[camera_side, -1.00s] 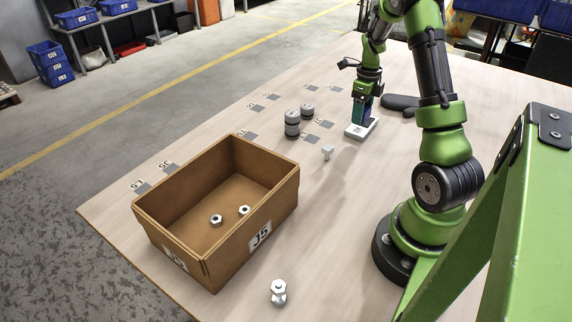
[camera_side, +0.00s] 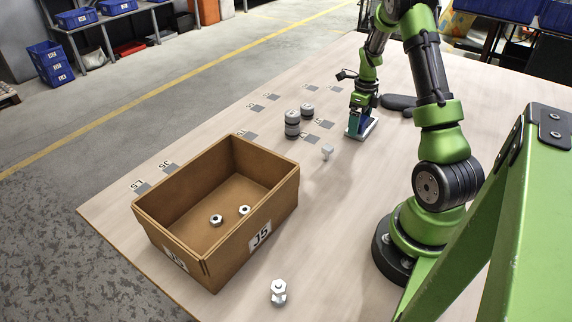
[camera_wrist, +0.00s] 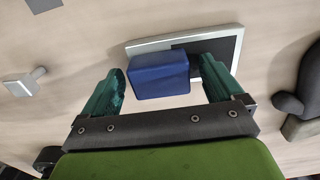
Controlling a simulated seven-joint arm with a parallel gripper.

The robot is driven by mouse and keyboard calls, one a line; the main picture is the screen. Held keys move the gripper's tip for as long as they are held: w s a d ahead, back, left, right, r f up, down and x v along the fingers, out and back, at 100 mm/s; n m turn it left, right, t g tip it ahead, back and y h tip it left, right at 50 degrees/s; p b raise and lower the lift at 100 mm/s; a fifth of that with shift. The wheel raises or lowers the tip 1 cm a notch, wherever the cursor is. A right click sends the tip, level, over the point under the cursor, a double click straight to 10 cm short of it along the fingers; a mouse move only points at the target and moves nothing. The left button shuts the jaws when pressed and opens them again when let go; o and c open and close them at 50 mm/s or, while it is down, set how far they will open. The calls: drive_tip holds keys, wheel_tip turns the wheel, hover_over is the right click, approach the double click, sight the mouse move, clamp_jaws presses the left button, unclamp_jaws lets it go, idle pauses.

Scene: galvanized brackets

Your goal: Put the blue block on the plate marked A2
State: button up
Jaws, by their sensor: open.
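The blue block (camera_wrist: 160,74) sits between my fingers in the wrist view, over the left part of a silver-rimmed plate (camera_wrist: 225,42) with a dark patch. It appears to rest on the plate. In the side view the block (camera_side: 365,121) shows low at the plate (camera_side: 371,133), partly behind my gripper. I cannot read the plate's mark. My gripper (camera_wrist: 163,76) is open, with one teal finger on each side of the block; it also shows in the side view (camera_side: 359,122), low over the plate.
A cardboard box (camera_side: 275,208) marked J5 holds two nuts. A small bolt-like part (camera_side: 327,152) and grey cylinders (camera_side: 292,124) stand left of the plate. A dark object (camera_side: 398,102) lies behind it. A bolt with a nut (camera_side: 279,292) stands in front.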

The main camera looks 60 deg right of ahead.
wheel_tip(320, 180, up, 12)
drive_tip(key=w+a+r+n+t, duration=0.25)
drive_tip(key=a+r+n, duration=0.25)
drive_tip(key=a+n, duration=0.3)
drive_tip(key=s+a+r+n+t, duration=0.1)
drive_tip(key=s+a+n, duration=0.1)
drive_tip(key=a+n, duration=0.6)
drive_tip(key=s+a+r+n+t+y, duration=0.1)
drive_tip(key=s+a+r+n+t, duration=0.1)
drive_tip(key=a+n, duration=0.6)
drive_tip(key=s+a+r+n+t+y, duration=0.1)
drive_tip(key=s+a+r+n, duration=0.1)
drive_tip(key=a+n, duration=0.6)
drive_tip(key=a, duration=0.4)
drive_tip(key=shift+s+a+r+t, duration=0.15)
drive_tip(key=shift+s+a+t, duration=0.1)
drive_tip(key=shift+a+t, duration=0.15)
